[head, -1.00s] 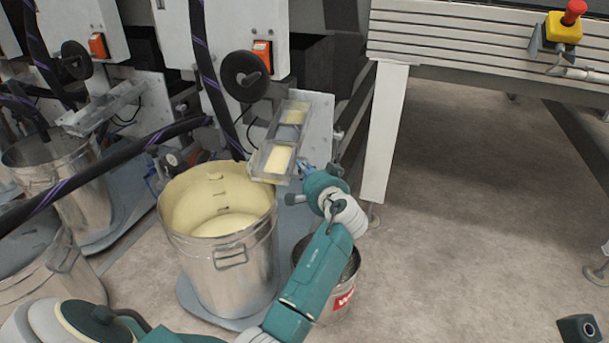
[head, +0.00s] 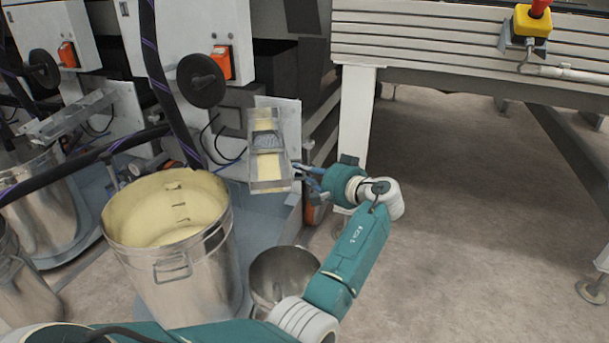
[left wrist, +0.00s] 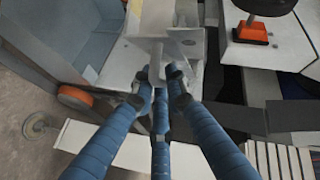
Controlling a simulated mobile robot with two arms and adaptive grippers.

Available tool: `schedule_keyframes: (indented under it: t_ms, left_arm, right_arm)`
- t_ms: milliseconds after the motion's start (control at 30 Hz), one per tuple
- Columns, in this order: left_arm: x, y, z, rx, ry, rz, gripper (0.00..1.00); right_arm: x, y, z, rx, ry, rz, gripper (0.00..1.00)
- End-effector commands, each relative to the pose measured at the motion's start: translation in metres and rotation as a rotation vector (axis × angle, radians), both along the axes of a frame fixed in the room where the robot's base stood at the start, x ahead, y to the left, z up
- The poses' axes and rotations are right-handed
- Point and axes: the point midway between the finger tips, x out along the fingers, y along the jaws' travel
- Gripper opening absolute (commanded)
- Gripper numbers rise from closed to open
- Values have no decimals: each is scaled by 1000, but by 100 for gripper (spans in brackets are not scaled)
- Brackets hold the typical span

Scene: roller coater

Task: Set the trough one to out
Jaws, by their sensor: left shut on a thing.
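The trough (head: 283,187) is a narrow metal channel with pale yellow liquid in its sections, mounted on the middle machine. Its near end points toward me and lies right of the large steel bucket (head: 180,275), clear of the rim. My left gripper (head: 303,171) is at the right side of the trough's near end. In the left wrist view my blue fingers (left wrist: 160,82) are shut on a pale metal part of the trough (left wrist: 184,50); the exact contact is partly hidden. My right gripper is not in view.
A smaller steel bucket (head: 283,275) stands below and in front of the trough. A black handwheel (head: 201,81) and an orange switch (head: 221,63) are above it. A white frame leg (head: 357,120) stands behind my gripper. The floor at right is open.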

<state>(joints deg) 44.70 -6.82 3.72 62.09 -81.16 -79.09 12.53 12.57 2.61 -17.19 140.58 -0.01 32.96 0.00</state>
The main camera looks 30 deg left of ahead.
Motion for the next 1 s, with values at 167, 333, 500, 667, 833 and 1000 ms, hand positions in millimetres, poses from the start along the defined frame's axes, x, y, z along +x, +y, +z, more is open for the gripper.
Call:
schedule_keyframes:
  t_ms: [167,333,500,667,833,1000]
  left_arm:
    - [1,-2,-2,-6,-2,8,0]
    - [2,-2,-1,-6,-2,6,0]
    - [3,-3,-1,-5,-3,2,0]
    - [3,-2,-1,-5,-3,3,22]
    - [2,-1,-1,-4,-2,6,22]
    - [1,-2,0,-3,-2,7,22]
  right_arm:
    - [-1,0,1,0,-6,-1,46]
    - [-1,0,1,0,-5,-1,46]
    - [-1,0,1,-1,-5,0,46]
    - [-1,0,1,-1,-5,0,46]
    - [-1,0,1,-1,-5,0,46]
    - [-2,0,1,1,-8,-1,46]
